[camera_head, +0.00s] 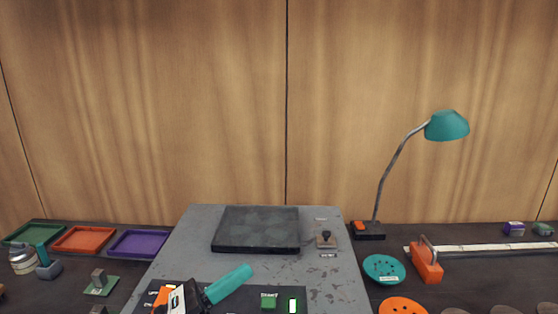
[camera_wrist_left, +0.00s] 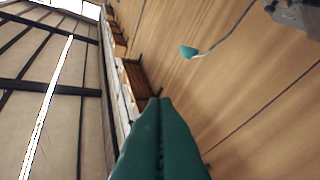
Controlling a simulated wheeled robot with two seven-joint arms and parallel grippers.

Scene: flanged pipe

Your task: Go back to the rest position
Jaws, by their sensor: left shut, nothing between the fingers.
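My left gripper (camera_head: 248,270) has teal fingers and shows at the bottom of the head view, in front of the grey worktable (camera_head: 190,245). In the left wrist view its two fingers (camera_wrist_left: 160,102) lie together, shut with nothing between them. They point toward the wooden wall panels. My right gripper is in neither view. No flanged pipe can be made out.
A dark square plate (camera_head: 257,230) lies on the worktable. A black panel with a green button (camera_head: 268,300) is at the near edge.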

